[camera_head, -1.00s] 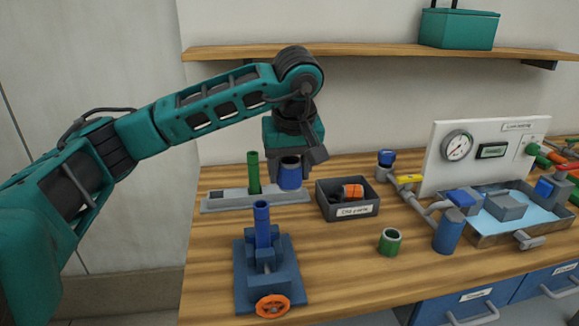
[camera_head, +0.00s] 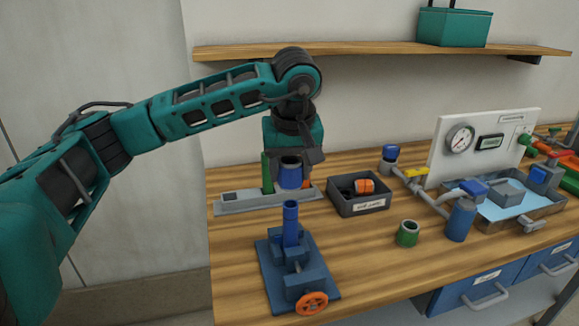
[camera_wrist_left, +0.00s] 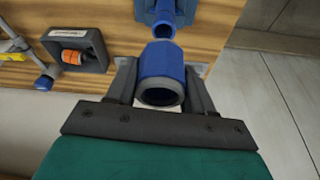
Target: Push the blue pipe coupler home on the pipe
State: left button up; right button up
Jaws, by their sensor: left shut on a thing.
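The blue coupler (camera_head: 291,174) is a short cylinder with a dark bore, held upright. My left gripper (camera_head: 294,172) is shut on it, above the back of the bench. In the left wrist view the coupler (camera_wrist_left: 160,66) sits between the two fingers of that gripper (camera_wrist_left: 160,85). The blue pipe (camera_head: 290,222) stands upright in the blue vise (camera_head: 297,275), nearer the front edge. The coupler is apart from the pipe top, behind and above it in the head view. The pipe also shows in the left wrist view (camera_wrist_left: 164,30). My right gripper is not in view.
A grey rack (camera_head: 240,203) with a green pipe (camera_head: 267,173) stands behind the coupler. A grey parts bin (camera_head: 359,206) lies to the right. A green coupler (camera_head: 407,233) and a gauge panel with pipework (camera_head: 460,218) stand farther right. Bare bench lies between vise and green coupler.

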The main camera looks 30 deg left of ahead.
aim_at(290, 202)
pick_arm(q)
jog(key=shift+f+b, duration=1.45)
jog(key=shift+f, duration=0.4)
jog(key=shift+f, duration=0.2)
jog(key=shift+f+b, duration=0.4)
jog(key=shift+f, duration=0.05)
jog(key=shift+f, duration=0.1)
jog(key=shift+f, duration=0.3)
jog(key=shift+f+b, duration=0.55)
jog(key=shift+f, duration=0.1)
dwell(1.6)
jog(key=o, duration=0.9)
